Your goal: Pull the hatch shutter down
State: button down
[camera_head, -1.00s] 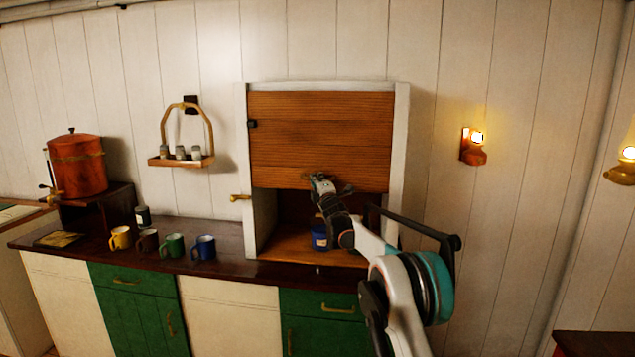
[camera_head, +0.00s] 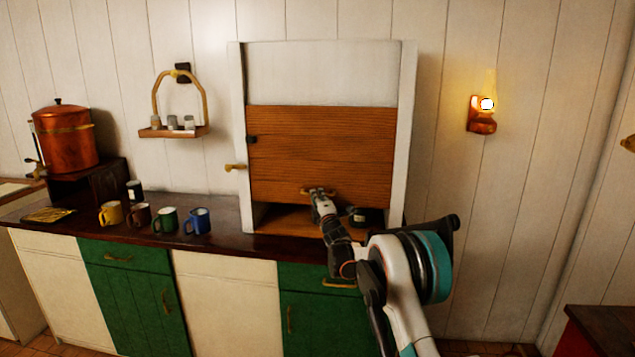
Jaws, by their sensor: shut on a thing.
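The hatch shutter (camera_head: 320,150) is a brown slatted wooden panel in a white frame (camera_head: 238,140) on the wall. Its lower edge hangs a little above the hatch floor (camera_head: 283,221), leaving a low gap open below. White panelling shows above the shutter's top edge. My gripper (camera_head: 318,193) is at the brass handle (camera_head: 306,190) near the shutter's lower edge and is shut on it. The fingers partly hide the handle. A dark jar (camera_head: 357,215) stands inside the hatch, to the right of my gripper, its upper part hidden by the shutter.
Several mugs, including a blue one (camera_head: 197,221), stand on the counter (camera_head: 225,212) left of the hatch. A copper urn (camera_head: 66,138) is at far left. A hanging rack (camera_head: 150,133) and a lit lamp (camera_head: 482,115) flank the hatch on the wall.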

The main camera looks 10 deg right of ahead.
notch_tip(320, 180, down, 14)
jog(key=b, duration=0.4)
jog(key=shift+r, duration=0.15)
jog(key=c, duration=1.7)
grip_release()
jog(key=shift+s+d, duration=0.1)
jog(key=shift+s, duration=0.45)
jog(key=v, duration=1.1)
